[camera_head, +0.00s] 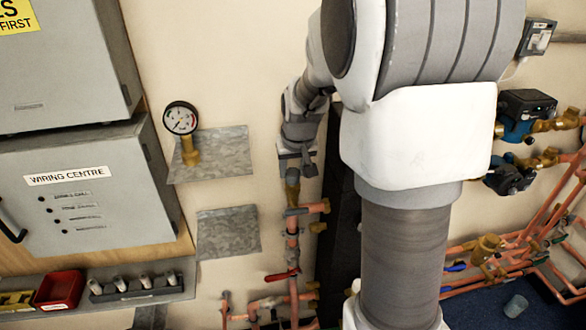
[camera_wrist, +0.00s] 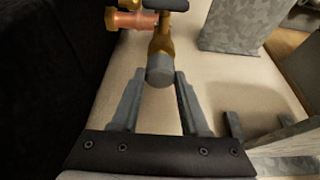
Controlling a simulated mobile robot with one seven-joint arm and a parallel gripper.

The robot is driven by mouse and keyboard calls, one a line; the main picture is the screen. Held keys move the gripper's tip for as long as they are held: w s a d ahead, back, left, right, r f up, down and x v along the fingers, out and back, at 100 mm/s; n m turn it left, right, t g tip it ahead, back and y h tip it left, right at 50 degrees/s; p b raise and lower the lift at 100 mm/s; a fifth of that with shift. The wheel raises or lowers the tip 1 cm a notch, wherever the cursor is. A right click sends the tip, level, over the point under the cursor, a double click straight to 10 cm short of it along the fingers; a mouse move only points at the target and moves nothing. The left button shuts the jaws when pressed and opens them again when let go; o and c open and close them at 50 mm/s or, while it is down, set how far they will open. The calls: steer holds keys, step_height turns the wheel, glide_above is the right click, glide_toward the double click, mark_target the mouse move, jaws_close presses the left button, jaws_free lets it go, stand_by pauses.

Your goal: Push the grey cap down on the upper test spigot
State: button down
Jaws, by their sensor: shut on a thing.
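The grey cap (camera_wrist: 160,74) is at the end of the brass upper test spigot (camera_wrist: 162,38) in the wrist view, in line with it. They look to be touching, but I cannot tell how far down the cap sits. My gripper (camera_wrist: 159,78) has one finger on each side of the cap and is shut on it. In the head view the brass spigot (camera_head: 292,182) stands on top of the upright copper pipe, directly under my gripper (camera_head: 296,166). The cap is hard to make out there.
A pressure gauge (camera_head: 181,119) stands on a metal plate to the left. A red-handled valve (camera_head: 283,274) is lower on the pipe. Copper pipework (camera_head: 530,225) fills the right. A small grey cylinder (camera_head: 516,305) is on the blue floor. A wiring box (camera_head: 85,195) is at left.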

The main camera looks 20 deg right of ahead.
steer(key=shift+f+b, duration=0.5)
steer(key=shift+f, duration=0.15)
steer(key=shift+c, duration=1.6)
jaws_free()
steer(key=shift+r, duration=0.1)
steer(key=v, duration=1.7)
steer(key=shift+r+p, duration=0.15)
steer(key=shift+p, duration=0.3)
steer(key=shift+s, duration=0.15)
steer(key=s+a+f, duration=0.1)
steer(key=s+a, duration=0.2)
steer(key=s, duration=0.3)
steer(key=s+a+f+n, duration=0.1)
steer(key=s+a, duration=0.1)
steer(key=s, duration=0.4)
steer(key=s+a+f+n+t+y, duration=0.1)
steer(key=s+a+f, duration=0.1)
steer(key=s, duration=0.4)
steer(key=shift+a, duration=0.8)
